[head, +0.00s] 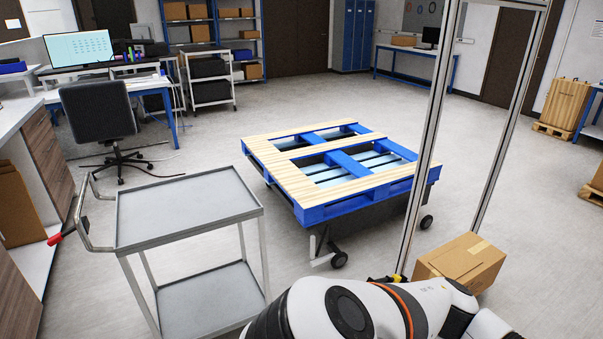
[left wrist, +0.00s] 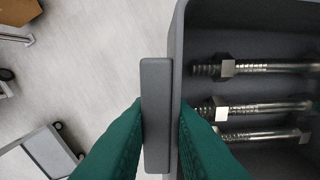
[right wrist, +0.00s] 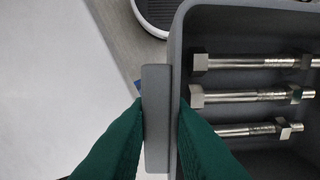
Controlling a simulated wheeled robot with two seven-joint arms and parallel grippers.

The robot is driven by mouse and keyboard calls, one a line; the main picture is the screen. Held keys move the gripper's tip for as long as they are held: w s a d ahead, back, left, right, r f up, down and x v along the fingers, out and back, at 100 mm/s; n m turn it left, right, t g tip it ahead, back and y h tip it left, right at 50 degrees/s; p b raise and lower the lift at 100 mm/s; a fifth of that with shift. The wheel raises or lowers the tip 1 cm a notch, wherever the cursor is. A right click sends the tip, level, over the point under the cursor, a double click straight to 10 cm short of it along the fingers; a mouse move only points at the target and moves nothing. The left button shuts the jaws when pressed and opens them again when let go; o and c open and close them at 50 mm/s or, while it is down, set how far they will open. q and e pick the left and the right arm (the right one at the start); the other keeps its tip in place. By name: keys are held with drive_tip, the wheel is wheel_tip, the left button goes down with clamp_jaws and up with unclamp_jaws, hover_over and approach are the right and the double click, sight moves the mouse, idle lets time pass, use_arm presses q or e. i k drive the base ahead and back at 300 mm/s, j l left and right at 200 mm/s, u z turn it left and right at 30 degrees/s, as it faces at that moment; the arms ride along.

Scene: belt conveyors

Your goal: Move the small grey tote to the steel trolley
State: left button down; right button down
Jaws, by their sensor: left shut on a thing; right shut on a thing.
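The small grey tote shows in the left wrist view (left wrist: 250,28) and the right wrist view (right wrist: 250,28); it holds three large steel bolts. My left gripper (left wrist: 160,115) is shut on the rim grip at one side of the tote. My right gripper (right wrist: 160,115) is shut on a like grip at another side. In the head view neither gripper nor the tote shows, only part of my arm at the bottom. The steel trolley (head: 185,205) stands at left front in the head view, its top shelf empty and its lower shelf bare.
A cart with a blue and wooden pallet (head: 330,205) stands right of and behind the trolley. A metal frame post (head: 432,130) and a cardboard box (head: 460,262) are at the right. An office chair (head: 97,115) stands behind the trolley. Floor between is clear.

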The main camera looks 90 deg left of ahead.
sight(187, 209)
drive_tip(key=u, duration=2.8)
drive_tip(key=i+j+u, duration=0.25)
drive_tip(key=i, duration=0.15)
drive_tip(key=i+j+u, duration=0.25)
drive_tip(key=i, duration=0.15)
drive_tip(key=i+j, duration=0.15)
drive_tip(key=i, duration=0.35)
drive_tip(key=i+j, duration=0.15)
drive_tip(key=i, duration=0.35)
drive_tip(key=i+j, duration=0.15)
drive_tip(key=i, duration=0.35)
